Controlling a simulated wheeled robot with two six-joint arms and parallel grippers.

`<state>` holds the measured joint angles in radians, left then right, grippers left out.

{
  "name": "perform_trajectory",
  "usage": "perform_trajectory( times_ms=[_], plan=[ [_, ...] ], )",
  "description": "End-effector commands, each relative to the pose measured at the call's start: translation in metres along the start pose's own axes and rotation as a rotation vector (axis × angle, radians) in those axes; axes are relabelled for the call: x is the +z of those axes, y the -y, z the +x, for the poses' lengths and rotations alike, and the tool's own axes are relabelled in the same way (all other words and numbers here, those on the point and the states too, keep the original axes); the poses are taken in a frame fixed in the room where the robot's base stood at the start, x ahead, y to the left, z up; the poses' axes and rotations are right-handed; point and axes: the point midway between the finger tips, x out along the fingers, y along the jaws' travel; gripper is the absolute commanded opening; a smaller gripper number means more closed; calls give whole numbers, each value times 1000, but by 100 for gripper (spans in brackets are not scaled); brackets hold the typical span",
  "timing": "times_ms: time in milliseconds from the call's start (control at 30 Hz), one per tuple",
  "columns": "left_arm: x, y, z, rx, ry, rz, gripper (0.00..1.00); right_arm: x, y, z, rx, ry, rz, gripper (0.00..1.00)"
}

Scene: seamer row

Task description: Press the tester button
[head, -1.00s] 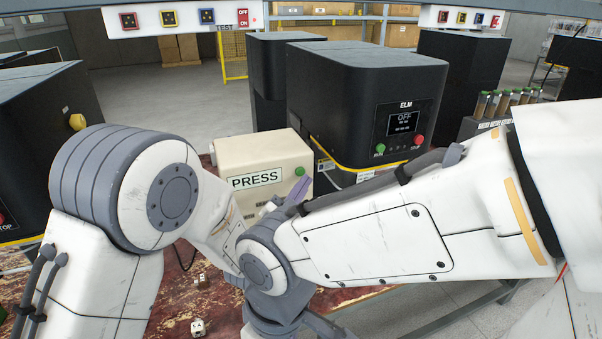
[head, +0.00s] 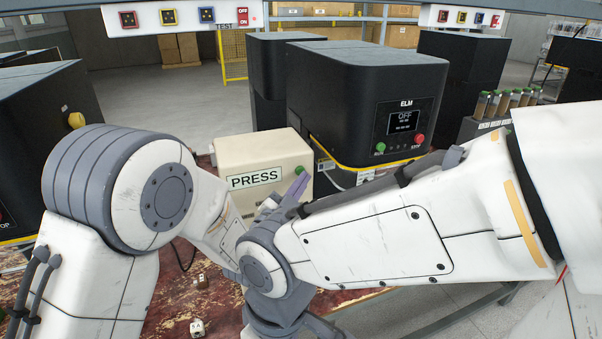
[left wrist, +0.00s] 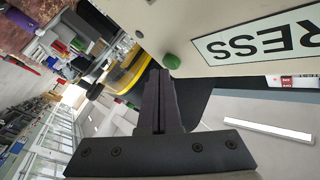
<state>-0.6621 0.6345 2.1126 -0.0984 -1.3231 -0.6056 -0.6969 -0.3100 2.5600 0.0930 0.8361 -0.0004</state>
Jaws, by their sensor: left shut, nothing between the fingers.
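The tester is a cream box (head: 236,158) with a PRESS label, standing on the worn red table in the head view. Its green button (head: 299,170) is on the right of the front face, partly covered by my fingertips. My left gripper (head: 300,182) is shut and empty, its purple-grey fingers pointing at the button. In the left wrist view the button (left wrist: 171,61) is right at the tips of the shut fingers (left wrist: 161,74); I cannot tell whether they touch. The label (left wrist: 262,40) shows upside down beside it. My right gripper is not in view.
A black ELM machine (head: 366,85) with an OFF screen and its own green and red buttons stands behind and right of the tester. Small dice (head: 197,328) lie on the red table (head: 175,300). A rack of tubes (head: 488,125) stands at right.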

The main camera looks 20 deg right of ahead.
Motion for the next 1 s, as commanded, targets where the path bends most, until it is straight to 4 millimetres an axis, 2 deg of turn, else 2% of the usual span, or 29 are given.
perform_trajectory(
  times_ms=[1000],
  plan=[
    [4, 4, 6, -1, 0, -1, 0, 0, 0, 4, 0, 0, 0, 74]
  ],
)
